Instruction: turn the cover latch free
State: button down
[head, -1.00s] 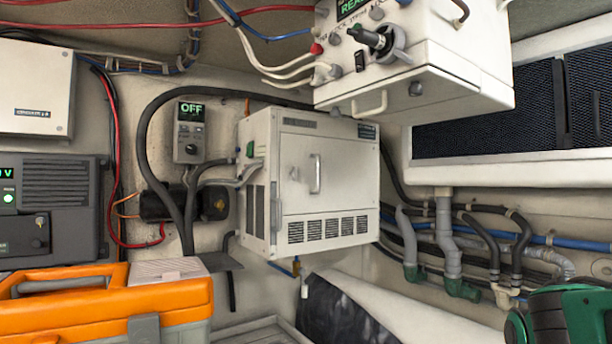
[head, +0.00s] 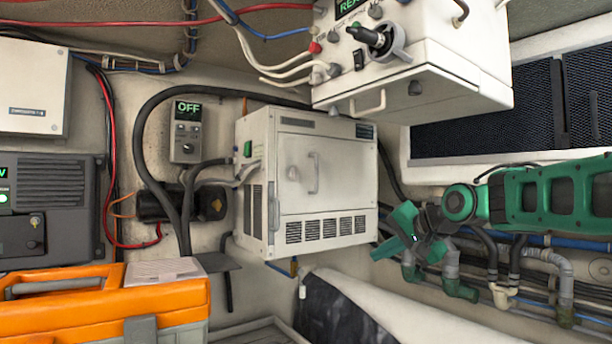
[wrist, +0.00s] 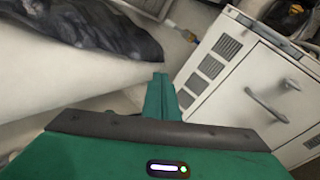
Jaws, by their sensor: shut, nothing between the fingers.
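The white box (head: 256,230) on the wall has a closed front cover (head: 338,160) with a vertical bar handle (head: 313,174). A small latch knob (head: 293,173) sits on the cover just left of the handle. In the wrist view, the box lies at the right, showing the handle (wrist: 266,105) and the small latch (wrist: 290,84). My green gripper (head: 408,238) is right of the box and below the handle's height, apart from the cover. Its fingers (wrist: 160,97) are together and empty in the wrist view. The latch is unobstructed in both views.
A white control box (head: 430,75) overhangs the cover at upper right. Pipes (head: 452,265) run behind my gripper. An orange toolbox (head: 160,297) stands at lower left, and a dark bag (head: 335,310) lies below the box. The space before the cover is clear.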

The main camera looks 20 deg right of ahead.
jog(key=w+a+r+t+y, duration=0.1)
jog(key=w+a+r+y, duration=0.15)
jog(key=r, duration=0.35)
jog(key=w+a+r+t+y, duration=0.1)
jog(key=w+a+r+t, duration=0.15)
jog(key=r, duration=0.35)
jog(key=y, duration=0.4)
send_near(292, 174)
jog(key=s+d+r, duration=0.2)
jog(key=d, duration=0.2)
jog(key=shift+m, duration=0.4)
jog(key=x, duration=1)
jog(key=shift+f, duration=0.2)
jog(key=shift+a, duration=0.25)
